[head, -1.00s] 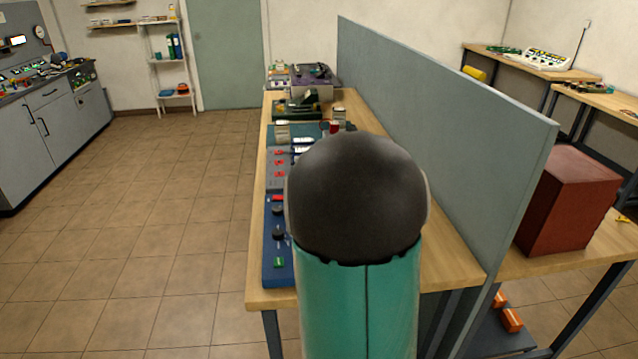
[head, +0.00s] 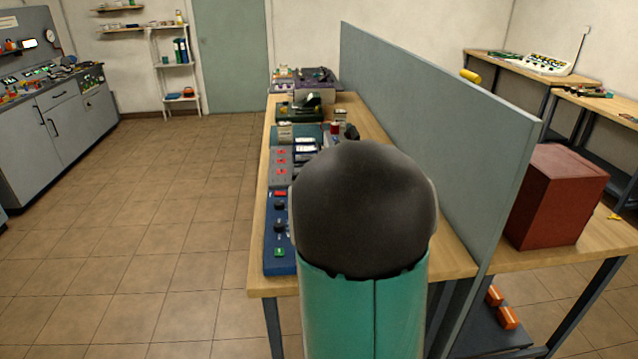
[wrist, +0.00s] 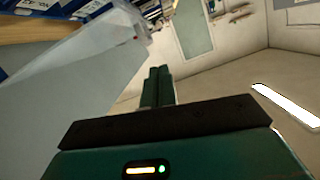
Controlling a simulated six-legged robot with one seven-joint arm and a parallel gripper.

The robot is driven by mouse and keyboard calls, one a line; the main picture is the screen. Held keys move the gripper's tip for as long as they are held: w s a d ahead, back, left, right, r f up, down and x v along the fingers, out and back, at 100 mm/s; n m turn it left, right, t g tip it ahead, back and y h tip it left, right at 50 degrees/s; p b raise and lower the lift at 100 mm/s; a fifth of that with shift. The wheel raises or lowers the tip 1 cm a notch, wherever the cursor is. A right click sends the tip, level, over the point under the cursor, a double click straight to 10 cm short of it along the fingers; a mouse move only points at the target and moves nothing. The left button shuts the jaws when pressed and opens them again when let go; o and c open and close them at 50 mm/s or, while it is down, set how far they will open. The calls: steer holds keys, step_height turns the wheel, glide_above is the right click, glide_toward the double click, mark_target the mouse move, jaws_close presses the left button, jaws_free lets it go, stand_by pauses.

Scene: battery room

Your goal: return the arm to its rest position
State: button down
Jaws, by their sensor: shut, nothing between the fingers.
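My arm fills the lower middle of the head view, with a dark rounded joint (head: 362,208) above a teal link (head: 363,310). It stands in front of the long wooden bench and hides part of it. My gripper is hidden in the head view. In the wrist view my gripper (wrist: 158,72) shows as two teal fingers close together, shut and empty. The wrist picture is tilted, with blue-labelled items at upper left and a wall and door beyond.
The wooden bench (head: 262,240) carries a blue control panel (head: 279,250) and several devices. A grey partition (head: 430,140) runs along its right side. A red box (head: 558,195) stands on the bench beyond. Grey cabinets (head: 60,130) stand at left. The tiled floor (head: 170,220) between is clear.

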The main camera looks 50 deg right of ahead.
steer(key=shift+s+r, duration=0.1)
steer(key=shift+s, duration=0.1)
steer(key=shift+w+a, duration=0.1)
steer(key=s+a+r+n+g+y, duration=0.1)
steer(key=s+a+r+n+y, duration=0.15)
steer(key=a, duration=0.95)
steer(key=s+a+r+n+g+y, duration=0.1)
steer(key=s+a+n+y, duration=0.15)
steer(key=a, duration=0.95)
steer(key=s+a+f+n+g+y, duration=0.1)
steer(key=s+a+n+g+y, duration=0.3)
steer(key=s+a, duration=1.1)
steer(key=shift+a+f+n+g, duration=0.3)
steer(key=shift+a+f, duration=0.05)
steer(key=shift+a, duration=0.3)
steer(key=shift+s, duration=0.1)
